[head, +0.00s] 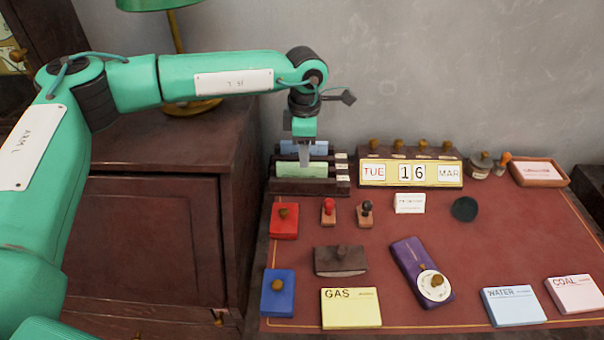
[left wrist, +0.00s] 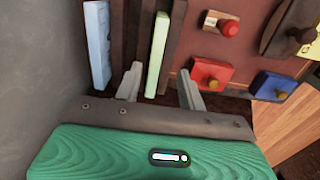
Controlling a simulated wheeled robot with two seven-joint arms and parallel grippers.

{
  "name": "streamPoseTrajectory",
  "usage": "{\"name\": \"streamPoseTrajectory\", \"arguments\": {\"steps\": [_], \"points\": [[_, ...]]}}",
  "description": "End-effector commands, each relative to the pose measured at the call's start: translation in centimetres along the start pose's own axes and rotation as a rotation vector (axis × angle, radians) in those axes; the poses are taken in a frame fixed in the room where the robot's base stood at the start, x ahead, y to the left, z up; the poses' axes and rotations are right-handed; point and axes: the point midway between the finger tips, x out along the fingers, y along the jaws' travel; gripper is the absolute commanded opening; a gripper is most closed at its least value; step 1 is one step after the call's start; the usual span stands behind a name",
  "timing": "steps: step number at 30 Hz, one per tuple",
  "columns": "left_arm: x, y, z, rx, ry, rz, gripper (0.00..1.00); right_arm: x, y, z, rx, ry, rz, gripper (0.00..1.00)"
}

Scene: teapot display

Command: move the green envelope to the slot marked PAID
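The green envelope (head: 318,171) stands in a front slot of the dark wooden letter rack (head: 310,187), at the back left of the desk. It also shows in the left wrist view (left wrist: 158,52). A light blue envelope (head: 318,147) stands in a slot further back. Small white labels (head: 341,168) sit at the rack's right end, too small to read, so I cannot tell which slot is PAID. My left gripper (head: 304,158) is over the rack. In the left wrist view its open fingers (left wrist: 159,85) are on either side of the green envelope, apart from it. My right gripper is out of view.
A calendar block (head: 411,173) stands just right of the rack. Red (head: 284,221) and blue (head: 278,293) knobbed pads, stamps, a blotter (head: 340,260) and a purple book-like item (head: 420,270) lie in front. Bill cards, such as GAS (head: 351,308), line the front. A wall is behind.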

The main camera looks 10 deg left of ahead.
Motion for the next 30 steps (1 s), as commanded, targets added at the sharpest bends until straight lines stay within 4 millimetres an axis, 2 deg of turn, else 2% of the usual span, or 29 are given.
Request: {"name": "streamPoseTrajectory", "arguments": {"steps": [12, 20, 21, 27, 30], "points": [[4.9, 0.7, 0.6, 0.001, 0.000, 0.000, 0.40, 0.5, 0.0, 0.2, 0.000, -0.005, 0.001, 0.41], [5.3, 0.7, 0.6, 0.000, 0.000, 0.001, 0.40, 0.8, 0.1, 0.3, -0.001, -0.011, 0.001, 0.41], [5.3, 0.7, 0.6, 0.000, 0.000, 0.001, 0.38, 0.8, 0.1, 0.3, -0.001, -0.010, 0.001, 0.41], [5.3, 0.7, 0.6, 0.000, 0.000, 0.001, 0.00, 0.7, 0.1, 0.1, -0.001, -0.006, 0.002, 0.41], [5.3, 0.7, 0.6, 0.000, 0.000, 0.001, 0.00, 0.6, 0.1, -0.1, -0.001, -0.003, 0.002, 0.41]]}}
